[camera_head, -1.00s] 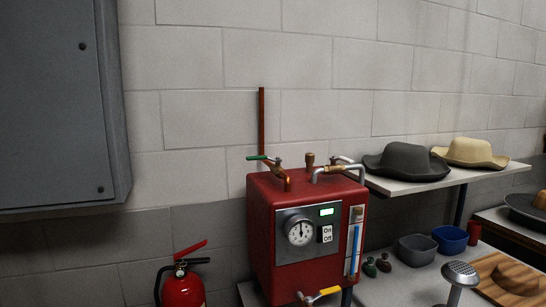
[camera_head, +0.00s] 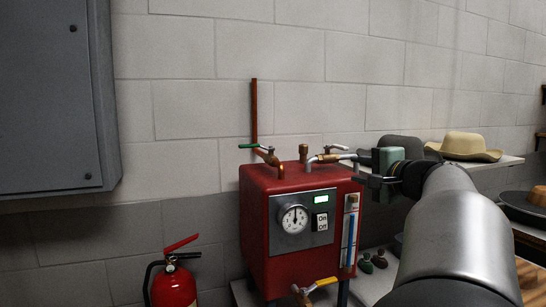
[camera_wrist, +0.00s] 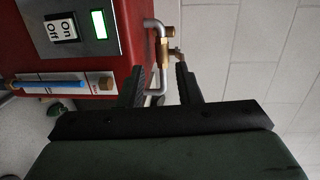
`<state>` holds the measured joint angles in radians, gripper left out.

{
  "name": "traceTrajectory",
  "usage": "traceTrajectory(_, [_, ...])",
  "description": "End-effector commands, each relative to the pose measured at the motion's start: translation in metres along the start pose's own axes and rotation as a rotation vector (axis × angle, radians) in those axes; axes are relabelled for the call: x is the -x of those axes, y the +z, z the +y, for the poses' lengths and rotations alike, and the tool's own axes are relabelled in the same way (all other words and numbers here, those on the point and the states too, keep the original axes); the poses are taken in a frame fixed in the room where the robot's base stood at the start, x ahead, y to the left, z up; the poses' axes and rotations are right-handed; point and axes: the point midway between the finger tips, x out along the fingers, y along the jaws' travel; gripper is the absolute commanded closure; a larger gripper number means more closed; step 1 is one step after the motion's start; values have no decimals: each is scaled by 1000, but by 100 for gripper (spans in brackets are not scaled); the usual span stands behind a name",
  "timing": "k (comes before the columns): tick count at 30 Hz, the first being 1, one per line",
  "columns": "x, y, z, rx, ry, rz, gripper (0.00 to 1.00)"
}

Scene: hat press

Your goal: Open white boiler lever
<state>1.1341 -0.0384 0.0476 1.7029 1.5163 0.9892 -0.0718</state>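The red boiler (camera_head: 300,255) has a silver pipe with a brass valve on its top. The white lever (camera_head: 337,148) lies on this valve, pointing right. My gripper (camera_head: 357,168) is at the boiler's upper right edge, close to the lever's right end. In the wrist view my gripper (camera_wrist: 159,74) is open, its two dark fingers apart on either side of the silver pipe's bend (camera_wrist: 163,75). The brass valve (camera_wrist: 164,50) shows just beyond the fingertips. The lever is mostly hidden there behind the right finger; I cannot tell whether it is touched.
A green lever (camera_head: 252,146) stands on the boiler's top left, and a yellow lever (camera_head: 326,281) is at its bottom. A brass fitting (camera_head: 303,152) rises between the top valves. A fire extinguisher (camera_head: 173,284) stands left. A tan hat (camera_head: 464,146) sits on the right shelf.

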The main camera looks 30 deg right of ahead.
Motion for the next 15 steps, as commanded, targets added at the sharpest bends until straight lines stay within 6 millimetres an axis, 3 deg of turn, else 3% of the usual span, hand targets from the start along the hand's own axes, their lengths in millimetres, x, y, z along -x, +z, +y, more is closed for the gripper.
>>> traceTrajectory(2, [14, -25, -14, -17, -61, 49, 69])
traceTrajectory(6, [17, -37, -26, -28, -101, 72, 69])
traceTrajectory(11, [-5, -38, -29, -30, -99, 70, 69])
traceTrajectory(15, [-35, -40, -32, -31, -98, 68, 69])
